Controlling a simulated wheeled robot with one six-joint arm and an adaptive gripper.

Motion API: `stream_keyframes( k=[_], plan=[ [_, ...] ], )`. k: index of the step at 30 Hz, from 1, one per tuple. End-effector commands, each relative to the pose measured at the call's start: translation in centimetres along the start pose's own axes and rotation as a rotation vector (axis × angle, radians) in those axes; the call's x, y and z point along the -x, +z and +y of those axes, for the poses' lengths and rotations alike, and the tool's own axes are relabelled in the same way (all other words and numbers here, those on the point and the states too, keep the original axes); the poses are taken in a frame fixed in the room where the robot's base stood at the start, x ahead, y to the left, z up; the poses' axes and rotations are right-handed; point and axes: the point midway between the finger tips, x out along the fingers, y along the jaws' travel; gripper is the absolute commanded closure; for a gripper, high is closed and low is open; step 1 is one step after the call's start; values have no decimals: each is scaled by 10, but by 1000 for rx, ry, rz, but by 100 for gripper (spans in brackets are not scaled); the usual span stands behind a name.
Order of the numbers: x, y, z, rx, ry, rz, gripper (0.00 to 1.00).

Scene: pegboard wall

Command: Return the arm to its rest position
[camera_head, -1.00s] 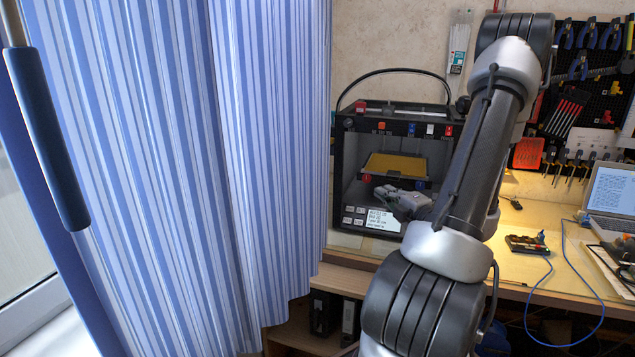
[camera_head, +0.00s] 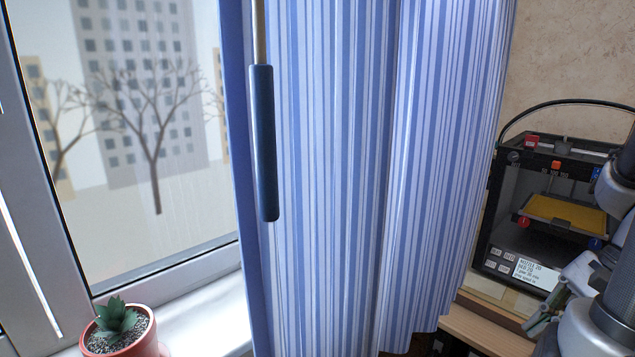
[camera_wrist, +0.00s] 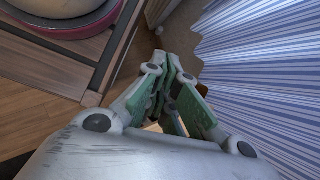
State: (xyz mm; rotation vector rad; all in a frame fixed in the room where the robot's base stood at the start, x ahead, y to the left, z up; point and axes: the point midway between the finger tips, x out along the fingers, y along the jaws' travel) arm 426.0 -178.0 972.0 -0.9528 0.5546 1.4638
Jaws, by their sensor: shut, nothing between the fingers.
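My gripper (camera_wrist: 172,72) is shut and empty in the wrist view, its green-padded fingers together. The striped blue and white curtain (camera_wrist: 262,75) hangs to the right of the fingers there, apart from them as far as I can see. In the head view my gripper (camera_head: 537,322) shows at the lower right, in front of the area below the 3D printer. My arm shows only in part at the right edge; the rest is cut off.
The curtain (camera_head: 340,180) fills the middle of the head view, with a dark blue handle (camera_head: 263,145) on a rod. A potted succulent (camera_head: 120,330) stands on the window sill (camera_head: 205,320) at left. The 3D printer (camera_head: 508,195) stands at right. A wooden floor (camera_wrist: 35,110) shows in the wrist view.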

Motion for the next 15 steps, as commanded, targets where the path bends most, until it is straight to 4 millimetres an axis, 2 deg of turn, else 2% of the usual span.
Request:
stream_keyframes(
  k=[1,4,6,10,15],
  plan=[
    [14,2,2,201,84,92,100],
    [44,2,0,559,242,255,100],
    [66,7,-10,773,328,364,100],
    [97,32,-35,1073,403,542,100],
    [107,78,-58,1322,344,649,100]
  ],
)
